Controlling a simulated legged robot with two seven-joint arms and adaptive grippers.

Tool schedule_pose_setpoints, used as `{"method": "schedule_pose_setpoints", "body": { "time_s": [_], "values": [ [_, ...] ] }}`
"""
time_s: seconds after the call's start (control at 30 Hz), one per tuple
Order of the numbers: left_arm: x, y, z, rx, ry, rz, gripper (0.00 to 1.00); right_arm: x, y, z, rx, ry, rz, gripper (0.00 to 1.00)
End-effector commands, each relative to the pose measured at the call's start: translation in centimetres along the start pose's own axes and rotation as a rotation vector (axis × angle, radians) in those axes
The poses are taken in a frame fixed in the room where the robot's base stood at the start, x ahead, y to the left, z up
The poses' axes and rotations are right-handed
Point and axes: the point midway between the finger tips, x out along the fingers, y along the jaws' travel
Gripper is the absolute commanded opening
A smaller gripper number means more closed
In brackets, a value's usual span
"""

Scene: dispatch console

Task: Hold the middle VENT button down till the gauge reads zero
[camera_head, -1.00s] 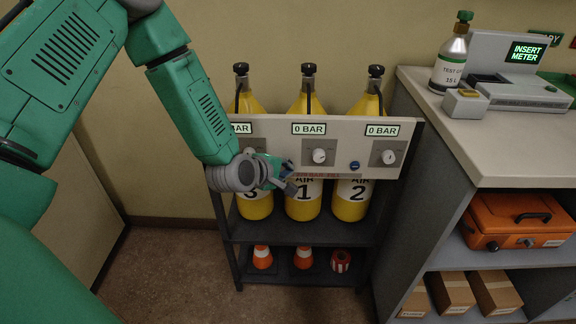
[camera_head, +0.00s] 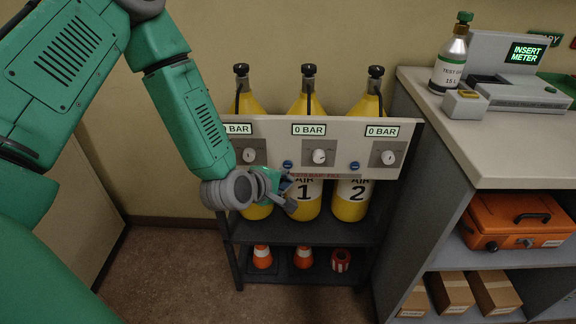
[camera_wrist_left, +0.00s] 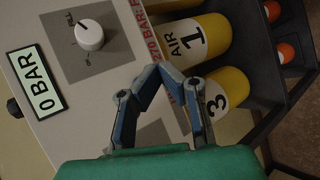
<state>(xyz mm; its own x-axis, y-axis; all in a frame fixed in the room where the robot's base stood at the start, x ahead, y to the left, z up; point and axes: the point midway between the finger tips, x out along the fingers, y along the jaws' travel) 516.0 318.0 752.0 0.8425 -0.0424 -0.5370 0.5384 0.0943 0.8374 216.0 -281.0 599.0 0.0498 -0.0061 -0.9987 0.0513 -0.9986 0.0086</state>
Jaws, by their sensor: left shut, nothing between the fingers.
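A pale panel (camera_head: 340,134) spans three yellow cylinders. Its left gauge (camera_head: 237,128), middle gauge (camera_head: 309,129) and right gauge (camera_head: 382,131) all read 0 BAR. A blue button (camera_head: 287,164), apparently the middle VENT button, lies left of the middle knob (camera_head: 319,156). Another blue button (camera_head: 354,165) lies further right. My left gripper (camera_head: 288,196) is shut and empty, just below the middle button and apart from it. In the wrist view its fingertips (camera_wrist_left: 164,73) meet before the panel's lower part, near a knob (camera_wrist_left: 90,35); no button shows there. My right gripper is out of view.
The cylinders, marked 1 (camera_head: 307,200) and 2 (camera_head: 352,203) among them, stand close behind and below the panel. A lower shelf holds small orange cones (camera_head: 262,257). A counter (camera_head: 480,145) with a meter and a bottle (camera_head: 450,66) stands to the right.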

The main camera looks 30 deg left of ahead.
Motion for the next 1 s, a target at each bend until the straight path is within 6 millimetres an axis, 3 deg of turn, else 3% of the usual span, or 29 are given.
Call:
{"method": "schedule_pose_setpoints", "body": {
  "time_s": [0.3, 0.83, 0.93, 1.0],
  "values": [
    [-1.6, -1.2, 1.2, 0.0, 0.0, -0.001, 0.0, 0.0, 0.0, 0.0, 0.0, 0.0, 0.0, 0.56],
    [-1.6, -1.4, 1.2, 0.009, -0.001, -0.006, 0.0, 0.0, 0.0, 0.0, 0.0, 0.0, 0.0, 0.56],
    [-1.9, -3.4, 1.8, 0.1, -0.017, -0.062, 0.0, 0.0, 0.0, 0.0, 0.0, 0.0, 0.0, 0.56],
    [-2.5, -6.5, 2.5, 0.244, -0.047, -0.146, 0.0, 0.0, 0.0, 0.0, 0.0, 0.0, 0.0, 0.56]
  ]
}}
